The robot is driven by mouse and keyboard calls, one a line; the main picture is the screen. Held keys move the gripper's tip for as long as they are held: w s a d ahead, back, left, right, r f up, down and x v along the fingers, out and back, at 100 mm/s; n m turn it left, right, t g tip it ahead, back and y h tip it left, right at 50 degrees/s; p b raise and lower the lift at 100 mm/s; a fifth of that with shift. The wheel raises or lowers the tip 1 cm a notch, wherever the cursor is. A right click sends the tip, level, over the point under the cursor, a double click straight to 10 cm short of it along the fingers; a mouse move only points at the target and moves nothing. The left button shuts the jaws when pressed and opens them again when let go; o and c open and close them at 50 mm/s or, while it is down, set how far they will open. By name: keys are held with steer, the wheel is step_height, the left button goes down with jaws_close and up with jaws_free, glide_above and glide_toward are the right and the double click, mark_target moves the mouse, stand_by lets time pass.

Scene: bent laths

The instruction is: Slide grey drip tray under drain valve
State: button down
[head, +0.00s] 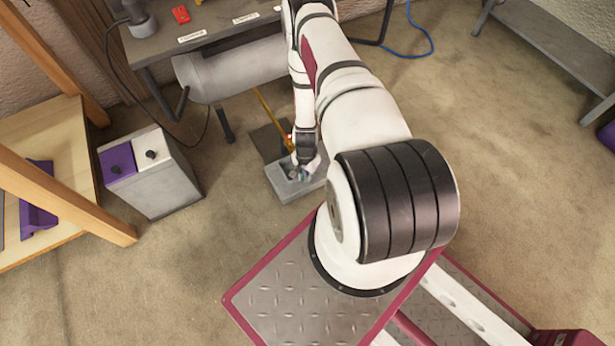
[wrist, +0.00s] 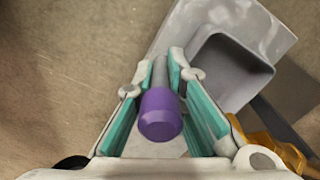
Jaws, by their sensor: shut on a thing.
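The grey drip tray (head: 287,189) lies on the floor in front of the bench. In the wrist view the tray (wrist: 184,27) shows a pale flat part and a darker square recess. My gripper (head: 305,170) is low at the tray, and its fingers (wrist: 166,75) are shut around a grey stem with a purple end (wrist: 160,115). The stem appears to be the tray's handle, but its join is hidden. A grey horizontal tank (head: 230,70) hangs under the bench. I cannot clearly make out the drain valve; my arm hides part of that area.
A dark flat patch (head: 266,142) lies on the floor behind the tray, crossed by a thin yellow rod (head: 270,115). A grey box with purple and white lids (head: 165,185) stands to the left. A wooden rack (head: 60,140) is farther left. Floor beside the tray is clear.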

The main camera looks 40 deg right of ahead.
steer(key=c, duration=1.6)
jaws_free()
steer(key=shift+o, duration=0.2)
step_height(320, 180, up, 12)
steer(key=shift+f, duration=0.1)
